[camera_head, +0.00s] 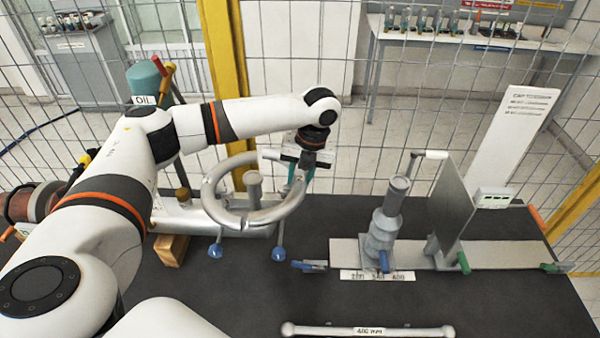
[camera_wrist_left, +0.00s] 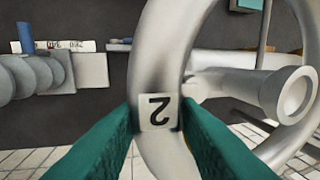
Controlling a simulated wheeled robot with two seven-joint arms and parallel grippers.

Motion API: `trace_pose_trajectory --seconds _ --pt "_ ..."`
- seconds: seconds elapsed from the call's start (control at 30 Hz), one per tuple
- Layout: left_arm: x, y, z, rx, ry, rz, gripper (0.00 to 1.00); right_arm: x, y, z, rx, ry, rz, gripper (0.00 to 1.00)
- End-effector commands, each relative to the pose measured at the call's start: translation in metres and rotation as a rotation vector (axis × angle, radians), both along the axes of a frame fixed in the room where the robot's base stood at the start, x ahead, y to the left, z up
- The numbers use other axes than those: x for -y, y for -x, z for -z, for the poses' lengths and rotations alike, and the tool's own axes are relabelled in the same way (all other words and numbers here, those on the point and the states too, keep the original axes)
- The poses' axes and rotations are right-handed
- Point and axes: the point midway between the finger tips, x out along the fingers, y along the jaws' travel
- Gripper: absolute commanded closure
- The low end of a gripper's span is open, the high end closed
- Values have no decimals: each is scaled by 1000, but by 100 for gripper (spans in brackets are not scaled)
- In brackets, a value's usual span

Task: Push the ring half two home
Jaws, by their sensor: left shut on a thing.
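Ring half two (camera_wrist_left: 160,60) is a grey metal curved tube with a white label "2" in the left wrist view. In the left wrist view the fingers (camera_wrist_left: 158,118) sit on both sides of the label. A joint shows at the ring's front, but I cannot tell whether it is fully closed. My right gripper is not in view.
A grey ribbed bushing (camera_head: 383,225) and an upright plate (camera_head: 452,205) stand on a flat rail to the right. A white-grey bar (camera_head: 368,331) lies at the table's front. Blue-ended handles (camera_head: 278,254) stick out below the ring. Wire mesh fencing stands behind the dark table.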

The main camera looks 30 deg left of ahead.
Motion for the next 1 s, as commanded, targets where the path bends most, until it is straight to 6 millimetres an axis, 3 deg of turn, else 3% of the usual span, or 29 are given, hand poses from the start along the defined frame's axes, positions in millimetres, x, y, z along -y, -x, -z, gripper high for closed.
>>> trace_pose_trajectory --seconds 0.6,0.63,0.77,1.0 --pt "0 0 15 0 1 1 98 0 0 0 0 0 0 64" --pt "0 0 15 1 1 0 67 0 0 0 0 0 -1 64" --pt "0 0 15 1 1 0 45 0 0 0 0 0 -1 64" --pt "0 0 16 -1 1 1 44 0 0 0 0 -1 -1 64"
